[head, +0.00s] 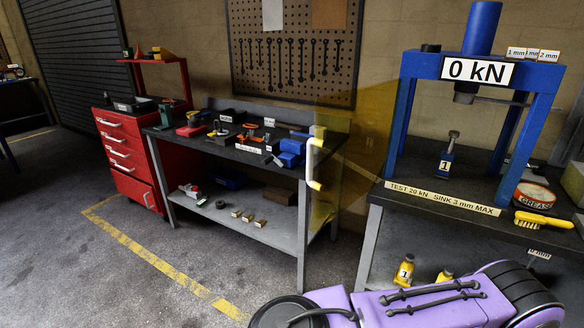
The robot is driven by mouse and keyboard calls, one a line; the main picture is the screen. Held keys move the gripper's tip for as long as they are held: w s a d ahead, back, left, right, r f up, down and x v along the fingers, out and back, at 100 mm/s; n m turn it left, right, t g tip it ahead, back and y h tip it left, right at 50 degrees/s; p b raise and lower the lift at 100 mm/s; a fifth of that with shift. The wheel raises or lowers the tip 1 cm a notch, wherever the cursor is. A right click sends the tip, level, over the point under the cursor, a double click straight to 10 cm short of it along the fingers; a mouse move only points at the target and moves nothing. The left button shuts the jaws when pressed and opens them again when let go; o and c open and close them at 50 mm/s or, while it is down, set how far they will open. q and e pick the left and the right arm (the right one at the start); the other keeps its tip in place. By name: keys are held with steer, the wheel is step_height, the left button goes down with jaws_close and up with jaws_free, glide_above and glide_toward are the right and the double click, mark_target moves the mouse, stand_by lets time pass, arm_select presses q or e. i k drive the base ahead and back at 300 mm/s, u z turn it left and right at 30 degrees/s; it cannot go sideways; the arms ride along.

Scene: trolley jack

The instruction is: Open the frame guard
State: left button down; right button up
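The frame guard (352,145) is a see-through yellow panel at the left of the blue press (405,110) in the head view. It stands upright and reaches out leftward from near the press's left post. A pale handle with yellow ends (310,162) is at its left edge. The panel does not cover the opening between the posts as seen from here. Inside the press, a small blue jack tagged 1 (447,160) stands upright on the bench below the ram. The press display (477,71) reads 0 kN. Neither of my grippers is in view.
The press bench (420,208) holds a grease tin (533,197) and a yellow brush (543,220). Small yellow jacks (404,272) stand beneath it. A cluttered workbench (230,150) and red drawer cabinet (125,150) are left. Floor is clear at left front.

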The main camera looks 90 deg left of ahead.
mark_target(312, 141)
steer(key=u, duration=1.9)
